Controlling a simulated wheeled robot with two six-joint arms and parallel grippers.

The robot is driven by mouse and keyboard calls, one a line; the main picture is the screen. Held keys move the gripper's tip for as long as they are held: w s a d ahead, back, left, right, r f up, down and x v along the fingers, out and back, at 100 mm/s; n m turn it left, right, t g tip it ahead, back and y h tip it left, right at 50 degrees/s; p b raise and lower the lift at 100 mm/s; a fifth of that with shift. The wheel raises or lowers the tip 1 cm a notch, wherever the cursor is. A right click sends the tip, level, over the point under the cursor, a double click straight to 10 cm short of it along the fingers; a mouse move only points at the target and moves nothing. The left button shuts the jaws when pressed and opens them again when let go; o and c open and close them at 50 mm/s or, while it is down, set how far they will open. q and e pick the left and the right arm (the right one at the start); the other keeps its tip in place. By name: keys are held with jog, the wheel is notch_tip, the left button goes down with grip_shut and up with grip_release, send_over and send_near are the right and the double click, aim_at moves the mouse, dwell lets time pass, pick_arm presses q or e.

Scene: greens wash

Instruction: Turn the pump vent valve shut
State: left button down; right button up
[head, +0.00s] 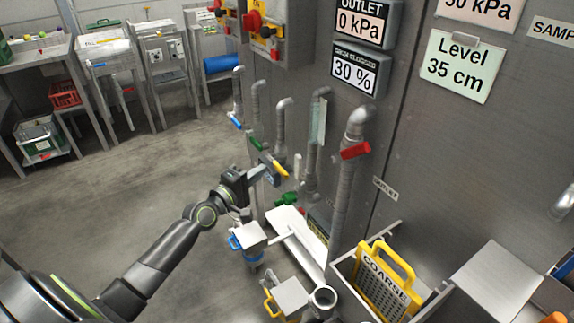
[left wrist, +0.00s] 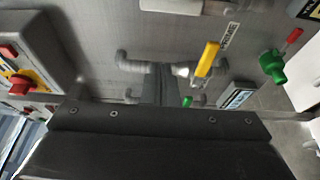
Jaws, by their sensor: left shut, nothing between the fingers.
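I cannot tell which of the coloured handles is the pump vent valve. On the wall pipes in the head view are a blue handle (head: 235,121), a green handle (head: 257,143), a yellow handle (head: 280,168) and a red handle (head: 355,150). My left gripper (head: 270,176) is shut and empty, close to the yellow handle; contact cannot be made out. In the left wrist view a yellow handle (left wrist: 207,59) stands beside a label that seems to read PRIME. A green valve body (left wrist: 272,66) with a red lever is to its right. My right gripper is out of view.
A grey panel wall carries readouts, such as the 30 % display (head: 355,75), and a red rotary switch (head: 253,22). Below are a white-topped box with a blue handle (head: 252,238) and a yellow COARSE screen (head: 380,280) in a bin.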

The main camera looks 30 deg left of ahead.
aim_at(298, 174)
pick_arm(q)
jog(key=w+d+p, duration=0.1)
jog(key=w+d, duration=0.4)
jog(key=w, duration=0.2)
jog(key=shift+p, duration=0.3)
jog(key=shift+d+f, duration=0.1)
dwell(0.3)
